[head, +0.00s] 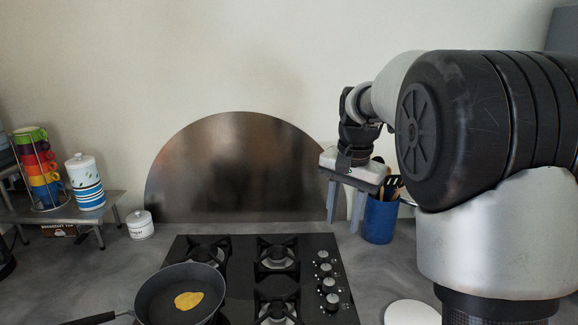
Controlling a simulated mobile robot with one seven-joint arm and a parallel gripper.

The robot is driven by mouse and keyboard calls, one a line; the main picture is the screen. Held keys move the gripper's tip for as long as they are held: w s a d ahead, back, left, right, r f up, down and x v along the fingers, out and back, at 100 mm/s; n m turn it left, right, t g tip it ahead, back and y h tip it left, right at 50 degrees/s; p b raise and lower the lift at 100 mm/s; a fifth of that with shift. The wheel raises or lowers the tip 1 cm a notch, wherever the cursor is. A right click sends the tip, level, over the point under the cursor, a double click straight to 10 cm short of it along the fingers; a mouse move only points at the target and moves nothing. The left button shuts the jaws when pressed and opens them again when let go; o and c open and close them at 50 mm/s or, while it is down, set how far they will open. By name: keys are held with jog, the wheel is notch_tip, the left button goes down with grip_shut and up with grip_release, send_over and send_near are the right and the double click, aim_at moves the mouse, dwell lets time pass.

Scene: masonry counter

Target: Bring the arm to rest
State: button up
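My gripper (343,204) hangs in the air at the right of the hob, with its fingers pointing down. Its two fingers are apart, and I see nothing between them. It shows just left of a blue utensil pot (379,222) and partly in front of it. My arm (455,130) fills the right side of the head view and hides much of the counter there.
A black gas hob (303,267) lies below my gripper. A frying pan (152,298) with something yellow (189,300) inside is on its left. A steel splashback (240,165) stands behind. A small shelf (112,203) with cups (40,170) is far left.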

jog(key=s+r+n+t+p, duration=0.2)
jog(key=s+r+n, duration=0.35)
jog(key=s, duration=0.85)
jog(key=s+n+t+p, duration=0.1)
jog(key=s+n+t, duration=0.1)
jog(key=s, duration=1)
jog(key=shift+s+a+f+p, duration=0.2)
jog(key=shift+s+a+p, duration=0.05)
jog(key=shift+p, duration=0.05)
